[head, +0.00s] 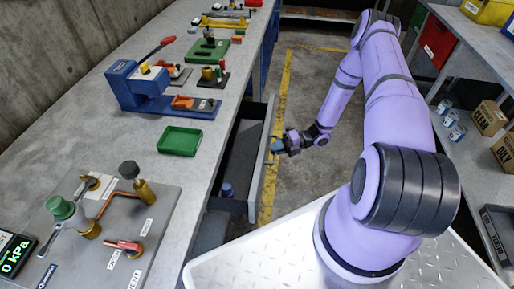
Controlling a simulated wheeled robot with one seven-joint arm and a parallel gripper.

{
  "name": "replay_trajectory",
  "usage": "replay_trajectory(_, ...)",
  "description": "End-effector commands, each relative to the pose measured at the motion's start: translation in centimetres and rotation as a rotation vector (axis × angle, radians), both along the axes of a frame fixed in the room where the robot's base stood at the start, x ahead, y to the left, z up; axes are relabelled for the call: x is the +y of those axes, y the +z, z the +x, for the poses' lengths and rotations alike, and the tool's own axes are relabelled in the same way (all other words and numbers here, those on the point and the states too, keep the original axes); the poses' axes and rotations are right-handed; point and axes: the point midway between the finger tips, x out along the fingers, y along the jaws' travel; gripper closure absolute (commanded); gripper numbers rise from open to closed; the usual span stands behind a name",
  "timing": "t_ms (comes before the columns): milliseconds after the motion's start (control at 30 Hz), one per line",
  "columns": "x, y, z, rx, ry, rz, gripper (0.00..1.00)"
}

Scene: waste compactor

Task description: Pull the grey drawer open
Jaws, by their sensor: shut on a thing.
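The grey drawer (264,160) stands pulled out from under the left workbench, and its dark inside shows. A small blue object (227,190) lies in it near the front end. My gripper (277,146) reaches the outer face of the drawer front from the right, about midway along it. It is shut on the drawer's handle, which is small in view and mostly hidden by the fingers.
A right-hand bench holds boxes (490,118) and cans. The floor aisle between them is clear beyond my arm.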

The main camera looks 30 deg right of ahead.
Motion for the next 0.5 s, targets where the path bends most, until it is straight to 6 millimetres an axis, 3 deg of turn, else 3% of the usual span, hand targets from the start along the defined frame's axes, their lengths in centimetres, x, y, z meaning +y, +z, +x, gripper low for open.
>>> replay_trajectory(200, -5.0, 0.0, -3.6, 0.002, -0.003, -0.001, 1.00)
replay_trajectory(500, -10.6, 0.0, -7.7, 0.001, -0.001, -0.001, 1.00)
